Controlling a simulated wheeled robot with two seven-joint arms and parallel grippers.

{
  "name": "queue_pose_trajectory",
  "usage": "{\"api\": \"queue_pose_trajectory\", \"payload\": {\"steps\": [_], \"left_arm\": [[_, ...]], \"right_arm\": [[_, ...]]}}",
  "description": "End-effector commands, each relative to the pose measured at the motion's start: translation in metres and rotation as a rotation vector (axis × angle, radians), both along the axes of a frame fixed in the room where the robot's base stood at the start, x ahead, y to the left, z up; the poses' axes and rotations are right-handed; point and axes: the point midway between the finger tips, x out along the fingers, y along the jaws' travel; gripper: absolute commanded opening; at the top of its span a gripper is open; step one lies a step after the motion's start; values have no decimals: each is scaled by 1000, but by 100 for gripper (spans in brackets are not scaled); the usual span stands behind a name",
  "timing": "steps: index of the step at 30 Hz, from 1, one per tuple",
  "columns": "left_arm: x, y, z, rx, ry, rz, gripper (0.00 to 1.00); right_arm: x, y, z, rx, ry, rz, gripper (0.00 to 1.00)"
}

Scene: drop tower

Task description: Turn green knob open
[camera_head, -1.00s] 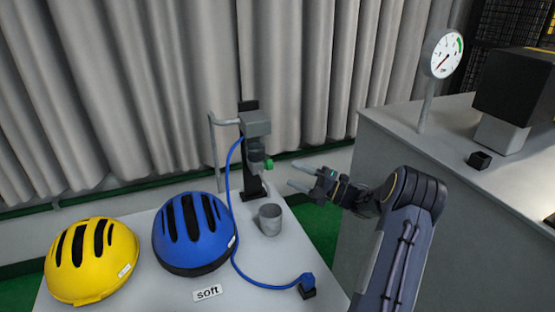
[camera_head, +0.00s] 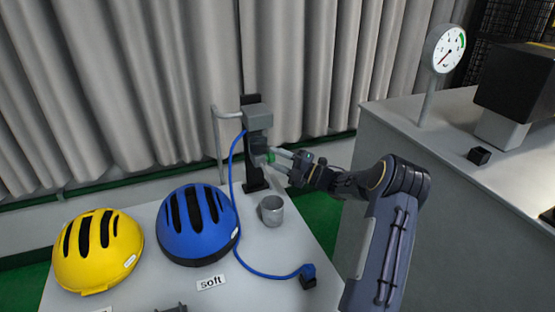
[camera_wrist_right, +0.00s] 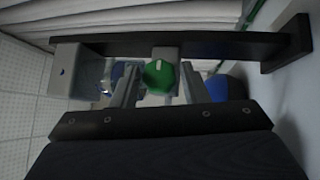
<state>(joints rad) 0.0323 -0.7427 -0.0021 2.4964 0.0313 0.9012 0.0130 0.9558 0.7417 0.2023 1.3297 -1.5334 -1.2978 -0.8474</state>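The green knob (camera_head: 271,157) sits on the front of a grey valve block (camera_head: 257,118) on a black upright post. My right gripper (camera_head: 280,160) reaches it from the right, fingers pointing at the post. In the right wrist view the green knob (camera_wrist_right: 158,76) lies between the two fingers of my right gripper (camera_wrist_right: 160,86), with a gap on either side. It has a pale mark on its face. The fingers are apart and hold nothing. My left gripper is not in view.
A grey cup (camera_head: 271,210) stands below the valve, and a blue hose (camera_head: 234,190) runs down to the table. A blue helmet (camera_head: 197,226) and a yellow helmet (camera_head: 98,252) lie left. A dial gauge (camera_head: 444,49) stands on the counter (camera_head: 400,125) at right.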

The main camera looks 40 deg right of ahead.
Motion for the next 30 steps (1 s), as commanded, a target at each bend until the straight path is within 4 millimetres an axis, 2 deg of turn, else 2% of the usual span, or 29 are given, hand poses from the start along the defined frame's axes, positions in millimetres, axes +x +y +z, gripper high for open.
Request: {"api": "queue_pose_trajectory", "payload": {"steps": [1, 6, 14, 20, 26, 30], "left_arm": [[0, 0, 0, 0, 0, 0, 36], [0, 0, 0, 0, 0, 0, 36], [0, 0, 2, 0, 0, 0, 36], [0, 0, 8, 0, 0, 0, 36], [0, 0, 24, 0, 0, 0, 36], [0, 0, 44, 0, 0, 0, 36]], "right_arm": [[0, 0, 0, 0, 0, 0, 34], [0, 0, 0, 0, 0, 0, 12], [0, 0, 1, 6, 22, 0, 11], [-1, 1, 5, 32, 107, 1, 11], [-1, 1, 10, 79, 258, 0, 11], [-1, 1, 13, 120, 386, 1, 11]]}}
